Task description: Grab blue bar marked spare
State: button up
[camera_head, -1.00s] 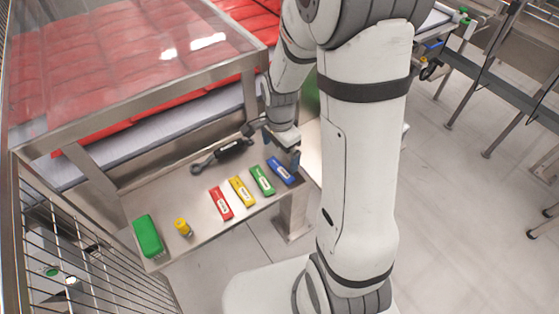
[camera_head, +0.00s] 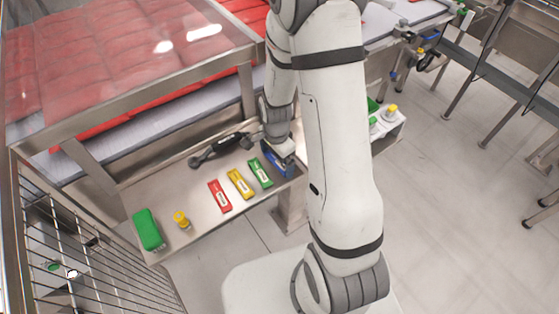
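The blue bar (camera_head: 286,172) lies at the right end of a row of coloured bars on the metal shelf. Any marking on it is too small to read. My gripper (camera_head: 279,163) is down at the blue bar, pointing downward, and covers much of it. The fingers overlap the bar in this view. I cannot tell whether they are closed on it or only around it. The bar appears to be still at shelf height.
Left of the blue bar lie a green bar (camera_head: 260,172), a yellow bar (camera_head: 240,184) and a red bar (camera_head: 219,196). A black tool (camera_head: 217,150) lies behind them. A green block (camera_head: 148,229) and a yellow-topped item (camera_head: 181,220) are at the left. A wire basket (camera_head: 75,265) borders the shelf.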

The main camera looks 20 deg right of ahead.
jog(key=c, duration=0.8)
jog(key=shift+o, duration=0.2)
jog(key=shift+r, duration=0.15)
